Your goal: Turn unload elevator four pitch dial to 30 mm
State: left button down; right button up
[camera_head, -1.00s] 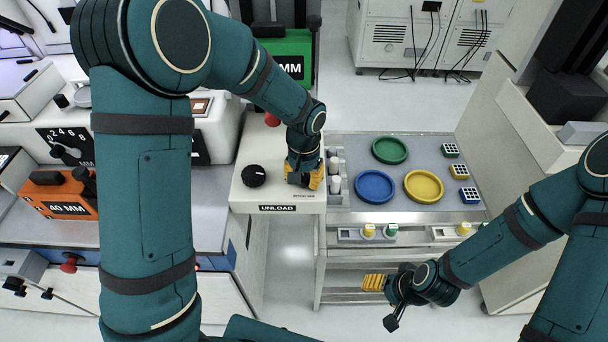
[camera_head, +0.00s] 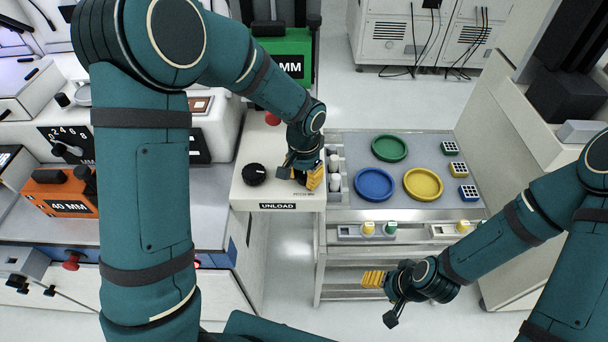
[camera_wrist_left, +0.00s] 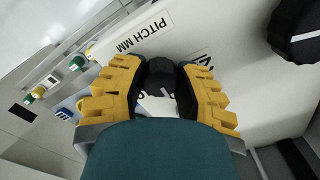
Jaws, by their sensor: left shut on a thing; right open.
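The unload elevator's white top (camera_head: 240,196) has an UNLOAD label on its front edge. My left gripper (camera_head: 314,179) is over its front right corner. In the left wrist view its yellow fingers (camera_wrist_left: 160,85) are shut on a small black dial (camera_wrist_left: 160,72), beside a PITCH MM label (camera_wrist_left: 144,34). White marks show below the dial, but the fingers hide most of its scale, so I cannot read the setting. In the head view the dial is hidden by my gripper. My right gripper (camera_head: 374,279) is open and empty, in front of the cart.
A second black knob (camera_head: 254,174) stands left of my left gripper; it also shows in the wrist view (camera_wrist_left: 296,32). A red button (camera_head: 272,118) is behind. The grey cart (camera_head: 345,207) on the right carries coloured dishes and small bottles. An orange box reading 40 MM (camera_head: 64,191) sits left.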

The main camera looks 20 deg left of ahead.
aim_at(304, 175)
pick_arm(q)
jog(key=c, duration=0.6)
grip_release()
jog(key=shift+r, duration=0.1)
notch_tip(304, 175, up, 7)
jog(key=shift+r, duration=0.15)
